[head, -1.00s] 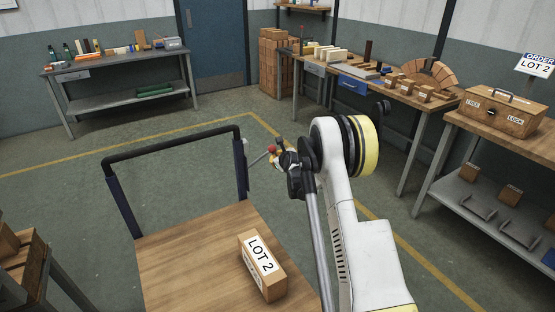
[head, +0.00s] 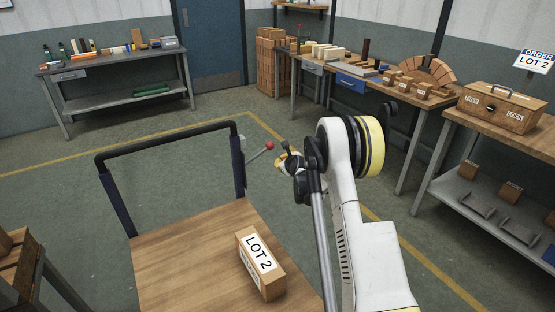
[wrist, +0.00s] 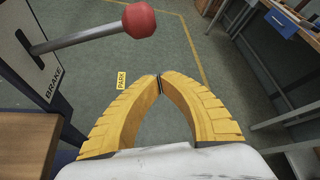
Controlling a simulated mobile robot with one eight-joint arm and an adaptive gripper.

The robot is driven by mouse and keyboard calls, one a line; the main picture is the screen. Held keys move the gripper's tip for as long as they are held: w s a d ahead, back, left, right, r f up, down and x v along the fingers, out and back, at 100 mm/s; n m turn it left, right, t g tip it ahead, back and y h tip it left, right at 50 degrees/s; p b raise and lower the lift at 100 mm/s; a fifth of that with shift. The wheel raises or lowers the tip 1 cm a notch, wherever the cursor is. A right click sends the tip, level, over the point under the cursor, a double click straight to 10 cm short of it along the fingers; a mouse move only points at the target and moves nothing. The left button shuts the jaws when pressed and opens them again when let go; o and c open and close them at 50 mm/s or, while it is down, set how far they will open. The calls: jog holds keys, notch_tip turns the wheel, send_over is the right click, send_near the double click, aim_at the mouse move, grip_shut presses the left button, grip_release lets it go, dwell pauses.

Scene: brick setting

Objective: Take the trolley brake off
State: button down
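The trolley (head: 185,265) has a wooden deck and a dark push handle (head: 165,144). Its brake lever (head: 258,153) is a grey rod with a red knob, sticking out to the right and slightly up from the handle's right post. In the wrist view the red knob (wrist: 139,20) is at the top, left of centre, and the rod runs left to a plate marked BRAKE (wrist: 54,84). My gripper (wrist: 160,83) has its yellow fingertips together, with nothing seen between them. In the head view my gripper (head: 283,162) is just right of the knob, apparently apart from it.
A LOT 2 box (head: 260,263) sits on the deck. A yellow PARK label (wrist: 121,78) shows left of my fingertips. Workbenches (head: 115,95) stand along the walls, and a toolbox (head: 500,107) is on the right bench.

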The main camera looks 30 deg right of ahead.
jog(key=a+p+v, duration=0.1)
jog(key=p+v, duration=0.1)
jog(key=v, duration=0.7)
jog(key=shift+p, duration=0.3)
jog(key=shift+w+a+r, duration=0.1)
jog(key=shift+r, duration=0.05)
jog(key=s+a+r+n+g+y, duration=0.2)
jog(key=s+a+r+n, duration=1.3)
jog(key=a+r+n, duration=0.15)
jog(key=s+a+n+g, duration=0.1)
jog(key=s+a+n, duration=0.3)
jog(key=s+n, duration=0.4)
jog(key=s+a+n+g, duration=0.2)
jog(key=s+a+n, duration=0.3)
jog(key=s, duration=1.2)
jog(key=n, duration=0.3)
jog(key=shift+a, duration=0.3)
